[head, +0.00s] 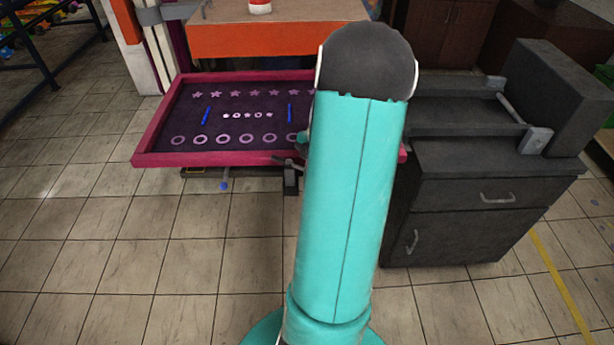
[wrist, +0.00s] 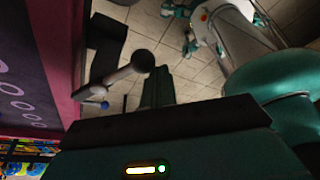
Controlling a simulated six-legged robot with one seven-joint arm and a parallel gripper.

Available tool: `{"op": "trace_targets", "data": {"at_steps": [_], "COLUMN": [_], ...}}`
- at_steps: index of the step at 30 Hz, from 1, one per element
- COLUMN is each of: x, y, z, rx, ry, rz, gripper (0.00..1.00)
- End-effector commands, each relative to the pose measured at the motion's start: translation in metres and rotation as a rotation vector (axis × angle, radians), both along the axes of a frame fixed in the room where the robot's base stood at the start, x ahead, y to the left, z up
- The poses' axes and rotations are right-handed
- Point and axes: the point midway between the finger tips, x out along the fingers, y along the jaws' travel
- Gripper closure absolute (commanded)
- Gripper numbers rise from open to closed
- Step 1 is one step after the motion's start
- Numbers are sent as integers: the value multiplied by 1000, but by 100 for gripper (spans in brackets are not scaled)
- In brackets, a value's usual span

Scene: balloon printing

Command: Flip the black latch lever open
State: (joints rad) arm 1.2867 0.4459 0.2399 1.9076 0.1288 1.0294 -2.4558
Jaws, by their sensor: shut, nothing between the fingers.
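In the wrist view a lever with a grey rod and a dark round knob (wrist: 143,61) sticks out beside the pink-edged frame; it looks like the latch lever. In the head view a small dark lever (head: 287,161) shows at the frame's front edge, above a black block, partly beside my arm. My gripper (wrist: 157,88) is shut and empty in the wrist view, close to the knob on its right; I cannot tell whether they touch. In the head view my arm hides most of the gripper.
The printing screen with a pink frame (head: 150,158) carries star and ring patterns. A small blue knob (head: 224,185) hangs below its front edge. A dark cabinet (head: 470,200) stands right of my arm. The tiled floor at front left is clear.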

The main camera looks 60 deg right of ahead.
Motion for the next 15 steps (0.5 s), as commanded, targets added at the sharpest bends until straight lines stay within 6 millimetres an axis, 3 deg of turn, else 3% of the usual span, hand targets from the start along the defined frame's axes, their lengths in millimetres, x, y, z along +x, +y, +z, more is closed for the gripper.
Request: {"op": "trace_targets", "data": {"at_steps": [15], "x": [5], "y": [-23], "z": [0], "rx": [0], "ry": [-1], "rz": [2], "gripper": [100]}}
